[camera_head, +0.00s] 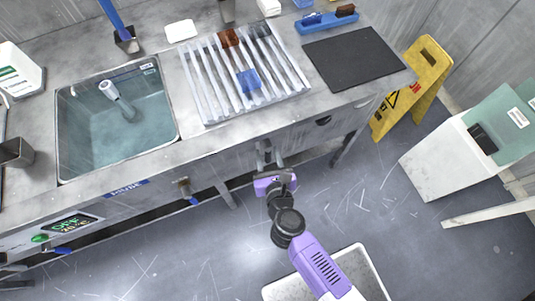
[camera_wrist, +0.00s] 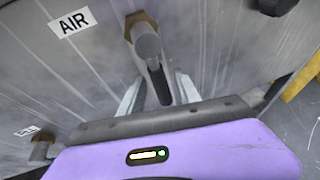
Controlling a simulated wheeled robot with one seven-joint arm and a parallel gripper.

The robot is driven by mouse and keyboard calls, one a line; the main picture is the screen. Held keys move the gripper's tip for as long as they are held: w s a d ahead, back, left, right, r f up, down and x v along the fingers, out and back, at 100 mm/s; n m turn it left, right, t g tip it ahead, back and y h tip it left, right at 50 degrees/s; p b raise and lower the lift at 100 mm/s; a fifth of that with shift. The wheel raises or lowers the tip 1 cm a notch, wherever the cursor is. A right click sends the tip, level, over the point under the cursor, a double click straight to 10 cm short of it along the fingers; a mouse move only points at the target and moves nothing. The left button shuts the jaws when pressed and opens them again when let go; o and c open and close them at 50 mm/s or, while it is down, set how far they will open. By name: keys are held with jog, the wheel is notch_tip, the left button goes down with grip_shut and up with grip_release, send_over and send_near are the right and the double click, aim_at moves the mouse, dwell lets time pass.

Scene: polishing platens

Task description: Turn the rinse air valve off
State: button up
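The air valve (camera_wrist: 148,45) shows in the wrist view, with a brass hex fitting and a grey rounded body below a white "AIR" label (camera_wrist: 72,22). Its lever (camera_wrist: 160,85) extends toward my palm. My gripper (camera_wrist: 158,95) is open, with one pale finger on each side of the lever. A gap seems to remain on both sides, and contact is not clear. In the head view my gripper (camera_head: 269,160) is at the front of the bench, below the rack, and largely hides this valve.
Another valve with a blue lever (camera_head: 190,191) is on the bench front to the left. The sink (camera_head: 118,175) and the ribbed rack (camera_head: 243,75) are above. A yellow floor sign (camera_head: 413,85) and a white bin (camera_head: 440,160) stand right. A pale tub (camera_head: 372,270) is on the floor.

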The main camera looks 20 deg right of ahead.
jog(key=v, duration=0.7)
jog(key=shift+s+r, duration=0.15)
jog(key=shift+s, duration=0.2)
jog(key=shift+a, duration=0.1)
jog(key=s+d+r+n+t, duration=0.2)
jog(key=r+n, duration=0.4)
jog(key=n, duration=0.3)
jog(key=s+d+r+n+t, duration=0.1)
jog(key=s+d+r+n, duration=0.1)
jog(key=r+n, duration=0.55)
jog(key=s+d+r+n+g+y, duration=0.1)
jog(key=s+d+r+n, duration=0.1)
jog(key=s+n, duration=0.6)
jog(key=s+d+r+n+y, duration=0.1)
jog(key=s+r+n, duration=0.4)
jog(key=n, duration=0.9)
jog(key=s+d, duration=0.1)
jog(key=s, duration=0.2)
jog(key=shift+s+r+g+y, duration=0.3)
jog(key=shift+s+g, duration=0.1)
